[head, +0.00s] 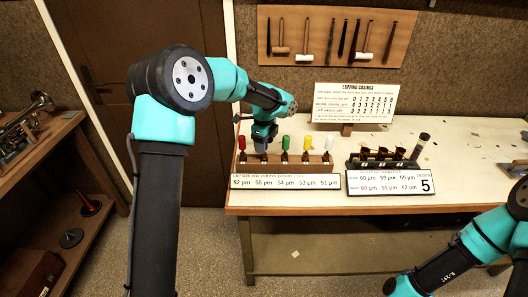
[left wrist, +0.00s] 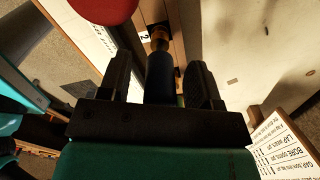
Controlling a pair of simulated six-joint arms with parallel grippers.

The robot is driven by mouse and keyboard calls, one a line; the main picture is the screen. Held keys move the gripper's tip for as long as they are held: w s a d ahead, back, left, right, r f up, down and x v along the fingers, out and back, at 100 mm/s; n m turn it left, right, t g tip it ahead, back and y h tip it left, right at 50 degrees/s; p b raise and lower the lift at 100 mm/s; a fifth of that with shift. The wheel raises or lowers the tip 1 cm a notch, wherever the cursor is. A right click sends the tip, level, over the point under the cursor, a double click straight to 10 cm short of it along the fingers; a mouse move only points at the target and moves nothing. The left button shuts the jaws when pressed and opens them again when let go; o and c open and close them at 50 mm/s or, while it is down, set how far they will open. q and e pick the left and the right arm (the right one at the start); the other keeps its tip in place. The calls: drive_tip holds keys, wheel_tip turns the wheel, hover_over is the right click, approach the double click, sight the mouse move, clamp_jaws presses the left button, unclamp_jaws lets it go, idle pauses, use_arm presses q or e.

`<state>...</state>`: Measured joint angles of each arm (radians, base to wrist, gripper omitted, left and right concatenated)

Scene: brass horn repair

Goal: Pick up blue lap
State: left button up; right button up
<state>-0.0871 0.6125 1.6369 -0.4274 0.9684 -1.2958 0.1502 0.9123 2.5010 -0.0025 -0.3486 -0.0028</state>
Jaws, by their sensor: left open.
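The blue lap (left wrist: 160,75) stands between my left gripper's two fingers in the left wrist view, with its brass shaft (left wrist: 159,38) beyond the handle. My left gripper (left wrist: 163,82) is open around the lap, and I see no clear contact. In the head view my left gripper (head: 262,147) points down at the second place of the wooden lap rack (head: 335,171) and mostly hides the blue lap. My right forearm (head: 450,268) enters at the lower right; its gripper is out of frame.
A red lap (head: 241,143) stands close left; green (head: 285,143), yellow (head: 307,143) and white (head: 328,143) laps stand to the right. A dark rack (head: 385,162) holds brass pieces farther right. A sign (head: 353,102) stands behind. The bench (head: 465,150) is mostly clear at right.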

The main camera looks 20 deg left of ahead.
use_arm(q)
drive_tip(key=shift+c, duration=0.4)
clamp_jaws()
wheel_tip(320, 180, up, 10)
drive_tip(key=shift+r, duration=0.1)
idle(0.6)
idle(0.4)
